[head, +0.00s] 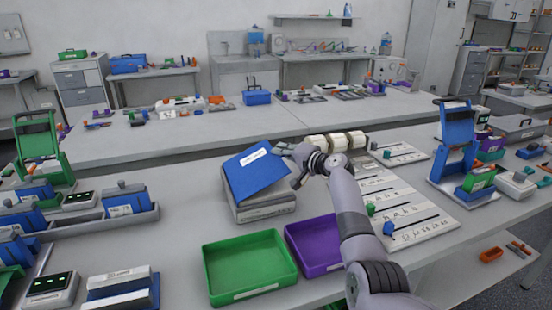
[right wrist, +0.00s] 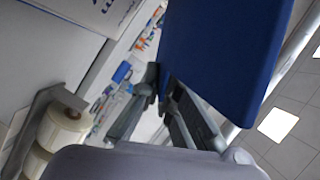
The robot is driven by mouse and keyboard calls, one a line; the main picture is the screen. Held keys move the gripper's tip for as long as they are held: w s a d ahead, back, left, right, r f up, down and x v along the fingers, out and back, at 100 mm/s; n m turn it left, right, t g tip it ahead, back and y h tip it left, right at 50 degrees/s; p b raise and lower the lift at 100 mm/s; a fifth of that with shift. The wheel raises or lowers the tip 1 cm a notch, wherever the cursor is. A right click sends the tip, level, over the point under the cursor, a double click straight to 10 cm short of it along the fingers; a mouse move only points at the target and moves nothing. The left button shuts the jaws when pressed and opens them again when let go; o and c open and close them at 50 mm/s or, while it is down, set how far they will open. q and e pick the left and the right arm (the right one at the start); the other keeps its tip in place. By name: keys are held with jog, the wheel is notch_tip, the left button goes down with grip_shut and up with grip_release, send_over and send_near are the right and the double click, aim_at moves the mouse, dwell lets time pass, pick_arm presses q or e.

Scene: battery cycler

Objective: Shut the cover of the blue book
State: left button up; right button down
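The blue book (head: 255,172) lies on a grey-white block on the near table, with its blue cover raised at a slant and a white label near the top edge. My right gripper (head: 289,153) is at the cover's upper right edge. In the right wrist view the blue cover (right wrist: 225,50) fills the upper middle. There the fingers of my right gripper (right wrist: 159,73) come together almost to a point beside the cover's lower left edge. My left gripper is not in view.
A green tray (head: 249,292) and a purple tray (head: 290,232) stand in front of the book. A holder with cream rolls (head: 335,140) is behind my right arm. White scale boards (head: 412,222) lie to the right.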

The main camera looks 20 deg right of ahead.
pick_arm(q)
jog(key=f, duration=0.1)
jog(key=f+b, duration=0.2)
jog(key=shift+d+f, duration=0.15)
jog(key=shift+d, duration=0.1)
pick_arm(e)
jog(key=f, duration=0.3)
jog(key=shift+d, duration=0.3)
jog(key=c, duration=1.9)
grip_release()
jog(key=shift+o, duration=0.3)
jog(key=shift+r, duration=0.2)
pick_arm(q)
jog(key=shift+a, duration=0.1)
pick_arm(e)
jog(key=v, duration=1.2)
